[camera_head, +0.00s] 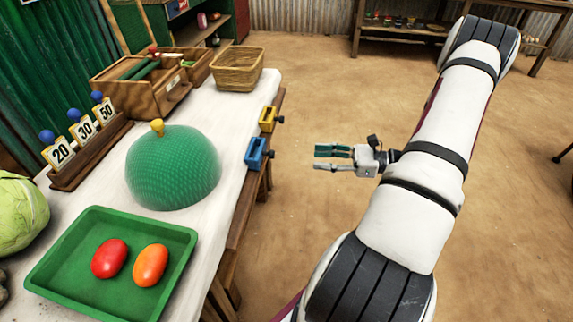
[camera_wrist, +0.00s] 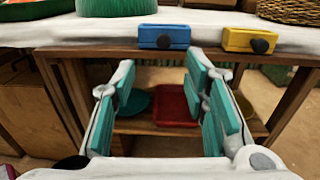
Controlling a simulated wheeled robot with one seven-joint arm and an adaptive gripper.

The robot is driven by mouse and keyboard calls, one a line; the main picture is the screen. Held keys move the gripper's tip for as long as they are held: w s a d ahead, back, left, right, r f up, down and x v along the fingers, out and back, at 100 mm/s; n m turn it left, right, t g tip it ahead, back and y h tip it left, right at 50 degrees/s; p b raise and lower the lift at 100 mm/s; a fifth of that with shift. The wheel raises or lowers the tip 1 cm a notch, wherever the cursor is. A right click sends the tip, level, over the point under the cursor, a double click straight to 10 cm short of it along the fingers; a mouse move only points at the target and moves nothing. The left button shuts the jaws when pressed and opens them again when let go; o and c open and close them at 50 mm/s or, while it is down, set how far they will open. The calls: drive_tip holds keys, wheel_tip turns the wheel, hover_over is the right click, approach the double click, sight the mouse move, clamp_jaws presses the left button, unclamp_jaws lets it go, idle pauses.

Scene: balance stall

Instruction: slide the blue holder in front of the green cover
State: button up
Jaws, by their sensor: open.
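The blue holder (camera_head: 256,154) is a small box with a dark knob on the table's right edge, just right of the green cover. The green cover (camera_head: 172,170) is a woven dome with a yellow knob, standing on the white table. In the wrist view the blue holder (camera_wrist: 164,37) sits at the table's front edge, with the lower part of the green cover (camera_wrist: 116,7) behind it to the left. My gripper (camera_head: 318,159) is open and empty, off the table to the right of the blue holder and apart from it. Its teal-padded fingers (camera_wrist: 169,95) show below the holder.
A yellow holder (camera_head: 268,118) sits farther along the same edge, near a wicker basket (camera_head: 238,70). A green tray (camera_head: 66,276) holds a red and an orange item. Number cards stand in a wooden rack (camera_head: 88,160). Under the table, a shelf holds a red tray (camera_wrist: 177,106).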

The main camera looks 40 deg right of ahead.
sight(262, 154)
drive_tip(key=b+x, duration=0.2)
drive_tip(key=x, duration=1)
drive_tip(key=shift+w+f, duration=0.25)
drive_tip(key=shift+w, duration=0.25)
clamp_jaws()
